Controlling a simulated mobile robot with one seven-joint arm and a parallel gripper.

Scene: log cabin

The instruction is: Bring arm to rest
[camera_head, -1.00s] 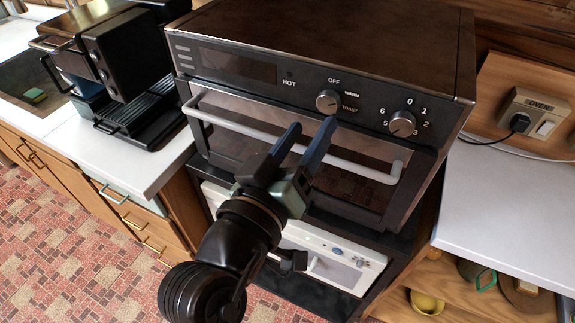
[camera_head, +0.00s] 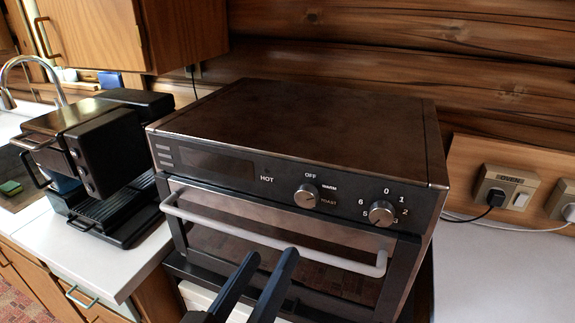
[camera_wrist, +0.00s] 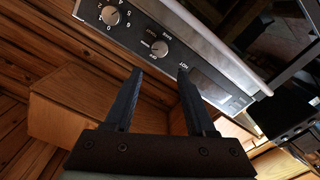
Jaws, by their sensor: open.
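My gripper (camera_head: 262,282) shows at the bottom middle of the head view, with only its two dark fingers and part of its body in the picture. The fingers are apart, with nothing between them. They are in front of the lower part of the toaster oven (camera_head: 300,115), below its light door handle (camera_head: 270,238). I cannot tell how far the fingertips are from the door. In the wrist view, the gripper (camera_wrist: 160,85) is also open and empty, with the oven's knob panel (camera_wrist: 185,55) beyond it. The rest of my arm is out of the head view.
A black coffee machine (camera_head: 100,160) stands on the white counter (camera_head: 100,262) to the left. A wall cabinet (camera_head: 180,35) hangs above it. A socket labelled OVEN (camera_head: 503,190) with a black plug is at the right. The white counter on the right (camera_head: 490,270) is clear.

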